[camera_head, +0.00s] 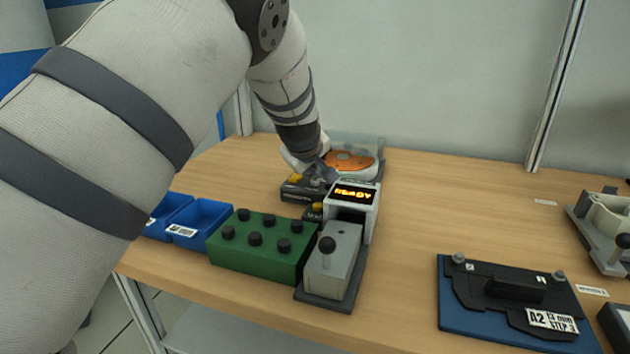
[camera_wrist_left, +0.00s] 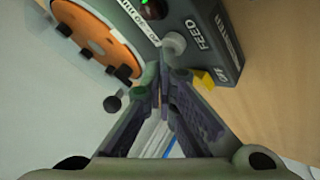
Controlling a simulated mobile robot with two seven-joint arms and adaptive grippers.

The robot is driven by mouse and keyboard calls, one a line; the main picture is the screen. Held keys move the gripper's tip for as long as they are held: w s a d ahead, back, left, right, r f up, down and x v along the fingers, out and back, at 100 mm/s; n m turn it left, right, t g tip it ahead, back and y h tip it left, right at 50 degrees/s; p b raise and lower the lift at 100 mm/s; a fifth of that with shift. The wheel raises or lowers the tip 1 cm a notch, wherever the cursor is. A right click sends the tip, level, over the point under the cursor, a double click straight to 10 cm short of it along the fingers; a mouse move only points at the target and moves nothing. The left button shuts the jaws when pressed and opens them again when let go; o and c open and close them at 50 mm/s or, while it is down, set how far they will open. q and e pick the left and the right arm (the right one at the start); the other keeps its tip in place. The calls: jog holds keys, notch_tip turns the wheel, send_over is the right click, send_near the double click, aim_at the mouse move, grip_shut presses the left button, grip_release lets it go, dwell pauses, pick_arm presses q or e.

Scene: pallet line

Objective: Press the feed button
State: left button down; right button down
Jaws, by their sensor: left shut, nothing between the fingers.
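In the left wrist view, a pale round feed button (camera_wrist_left: 174,44) sits beside the word FEED on a dark grey feeder housing (camera_wrist_left: 213,38). An orange disc (camera_wrist_left: 100,45) with dark pieces turns up next to it. My left gripper (camera_wrist_left: 165,78) is shut and empty, its fingertips just short of the button in the picture; I cannot tell if they touch it. In the head view, my left gripper (camera_head: 326,172) is over the dark feeder (camera_head: 297,190), partly hidden by my arm. The button is not distinguishable there. My right gripper is not in view.
A white box with a lit READY display (camera_head: 354,194) stands just in front of the feeder. Nearby are a green block with black knobs (camera_head: 258,262), blue bins (camera_head: 202,217) and a grey block (camera_head: 335,262). A blue-based fixture (camera_head: 455,310) lies right; bare table lies between.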

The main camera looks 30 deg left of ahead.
aim_at(311, 181)
pick_arm(q)
jog(key=shift+f, duration=0.3)
jog(key=shift+r, duration=0.15)
dwell(0.3)
jog(key=shift+r, duration=0.8)
jog(key=shift+r+p, duration=0.35)
jog(key=shift+r, duration=2.15)
